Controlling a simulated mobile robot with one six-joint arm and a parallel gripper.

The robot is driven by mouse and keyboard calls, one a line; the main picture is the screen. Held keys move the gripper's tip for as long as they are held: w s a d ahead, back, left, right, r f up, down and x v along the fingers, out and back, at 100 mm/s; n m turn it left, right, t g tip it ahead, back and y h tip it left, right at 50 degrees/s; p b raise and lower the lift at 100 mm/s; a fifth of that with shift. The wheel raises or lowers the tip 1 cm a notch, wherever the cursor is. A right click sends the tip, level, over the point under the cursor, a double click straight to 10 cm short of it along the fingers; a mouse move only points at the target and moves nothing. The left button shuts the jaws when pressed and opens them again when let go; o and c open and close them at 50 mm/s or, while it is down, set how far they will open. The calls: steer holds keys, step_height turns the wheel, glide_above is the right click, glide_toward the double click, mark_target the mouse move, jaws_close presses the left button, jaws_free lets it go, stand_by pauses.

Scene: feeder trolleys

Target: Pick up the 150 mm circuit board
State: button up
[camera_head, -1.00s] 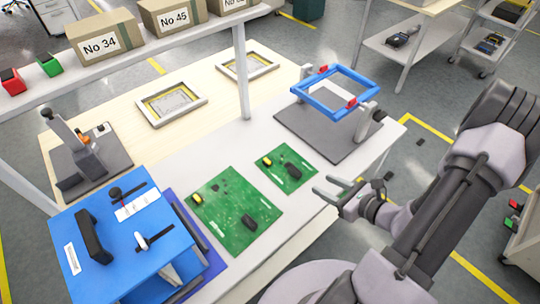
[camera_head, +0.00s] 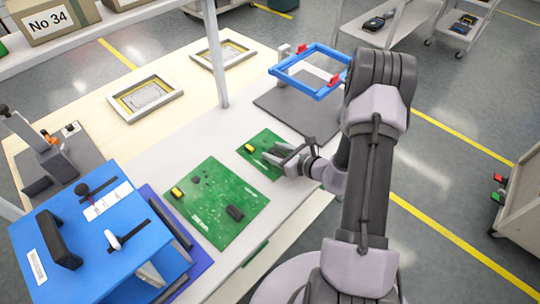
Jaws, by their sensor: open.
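Two green circuit boards lie flat on the white table top. The smaller board (camera_head: 252,153) is farther off, with a yellow part at its left; the larger board (camera_head: 205,208) is nearer and to its left, with a yellow part and a black part. Which one measures 150 mm I cannot tell for certain. My gripper (camera_head: 271,153) is open, with its fingers over the right part of the smaller board and hiding some of it. Whether the fingers touch the board I cannot tell.
A blue fixture (camera_head: 100,235) stands left of the larger board. A blue frame (camera_head: 305,70) on posts stands over a grey plate (camera_head: 297,112) beyond the smaller board. A shelf post (camera_head: 215,60) rises behind the boards. Two framed panels lie farther back.

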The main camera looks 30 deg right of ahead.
jaws_close()
steer(key=shift+r, duration=0.1)
